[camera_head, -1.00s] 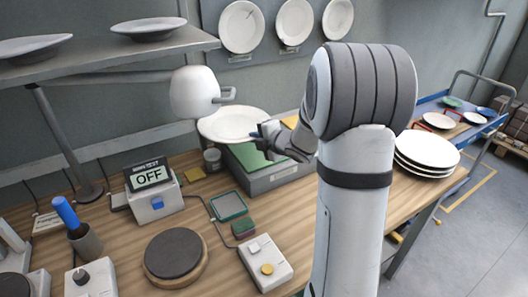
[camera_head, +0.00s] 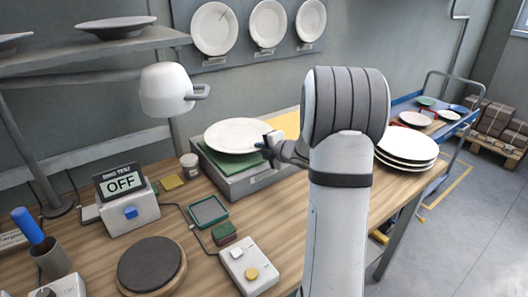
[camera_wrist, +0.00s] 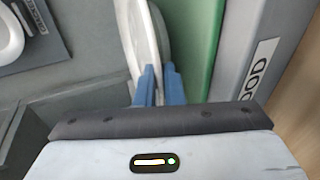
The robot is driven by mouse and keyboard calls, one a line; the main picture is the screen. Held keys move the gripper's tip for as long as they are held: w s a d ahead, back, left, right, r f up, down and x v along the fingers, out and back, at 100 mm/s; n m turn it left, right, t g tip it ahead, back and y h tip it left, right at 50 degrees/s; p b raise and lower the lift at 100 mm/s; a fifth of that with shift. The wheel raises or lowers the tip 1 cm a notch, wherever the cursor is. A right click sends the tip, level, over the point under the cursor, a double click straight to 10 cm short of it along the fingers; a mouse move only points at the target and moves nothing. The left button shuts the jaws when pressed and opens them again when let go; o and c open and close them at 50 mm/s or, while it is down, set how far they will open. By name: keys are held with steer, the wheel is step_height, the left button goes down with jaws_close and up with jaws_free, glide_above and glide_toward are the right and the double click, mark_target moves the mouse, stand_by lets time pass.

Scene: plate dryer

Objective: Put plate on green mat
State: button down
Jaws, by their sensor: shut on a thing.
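My gripper (camera_head: 266,146) is shut on the right rim of a white plate (camera_head: 232,134). The plate is held roughly level over the green mat (camera_head: 213,162), which lies on top of a grey box. The plate covers much of the mat; I cannot tell whether they touch. In the wrist view, my blue fingertips (camera_wrist: 158,84) pinch the edge of the plate (camera_wrist: 134,38), with the green mat (camera_wrist: 204,45) beside it.
The grey box (camera_head: 262,180) has a yellow surface (camera_head: 286,124) on its right. A white lamp-like head (camera_head: 166,90) hangs left of the plate. A plate stack (camera_head: 408,150) stands right of my arm. Small devices and a dark round pad (camera_head: 151,263) occupy the front.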

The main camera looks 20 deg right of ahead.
steer(key=shift+f, duration=0.55)
steer(key=c, duration=1.5)
jaws_free()
steer(key=shift+f, duration=0.1)
steer(key=shift+c, duration=0.2)
